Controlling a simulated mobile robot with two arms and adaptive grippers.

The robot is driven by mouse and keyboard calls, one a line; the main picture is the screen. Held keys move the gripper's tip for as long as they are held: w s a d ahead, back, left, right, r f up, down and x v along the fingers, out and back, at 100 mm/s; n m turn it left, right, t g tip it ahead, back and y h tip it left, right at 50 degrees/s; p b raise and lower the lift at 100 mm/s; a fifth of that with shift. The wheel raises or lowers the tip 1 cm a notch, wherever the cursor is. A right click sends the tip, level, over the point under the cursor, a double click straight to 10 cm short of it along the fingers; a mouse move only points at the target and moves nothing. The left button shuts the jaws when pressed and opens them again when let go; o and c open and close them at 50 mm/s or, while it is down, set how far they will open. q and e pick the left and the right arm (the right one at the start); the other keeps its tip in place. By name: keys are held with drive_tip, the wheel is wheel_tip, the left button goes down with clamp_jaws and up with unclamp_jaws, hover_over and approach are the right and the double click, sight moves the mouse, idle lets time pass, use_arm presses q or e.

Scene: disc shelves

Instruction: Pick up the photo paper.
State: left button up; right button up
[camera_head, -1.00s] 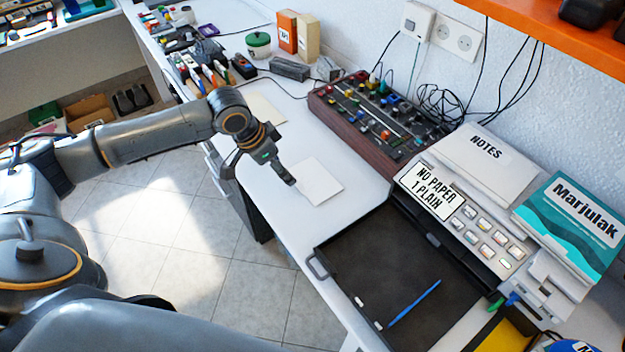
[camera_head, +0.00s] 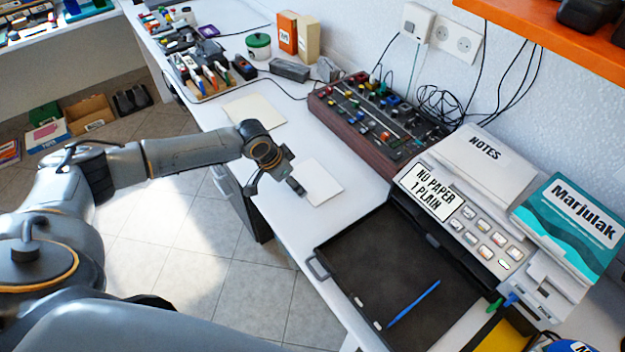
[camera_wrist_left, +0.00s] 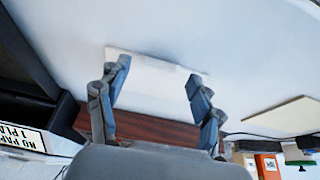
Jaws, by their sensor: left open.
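A white sheet or thin stack of paper (camera_head: 320,180) lies flat on the white worktop beside the printer tray. A cream one (camera_head: 258,110) lies farther back on the same worktop. No label shows which is the photo paper. My left gripper (camera_head: 297,188) is at the near left edge of the white paper, pointing down. In the left wrist view the open fingers (camera_wrist_left: 158,72) are spread on either side of the white paper (camera_wrist_left: 155,80), with nothing held. Whether the fingertips touch it is unclear. The cream paper shows at the right there (camera_wrist_left: 285,116). My right gripper is not in view.
A printer (camera_head: 470,215) reads "NO PAPER 1 PLAIN". Its dark open tray (camera_head: 370,255) holds a blue pen (camera_head: 413,303). A brown board of components (camera_head: 375,125) stands behind the white paper. The worktop between the two papers is clear.

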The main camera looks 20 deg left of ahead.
use_arm(q)
drive_tip(key=shift+x, duration=1.15)
drive_tip(key=c, duration=1.2)
drive_tip(key=shift+c, duration=0.3)
drive_tip(key=shift+r, duration=0.1)
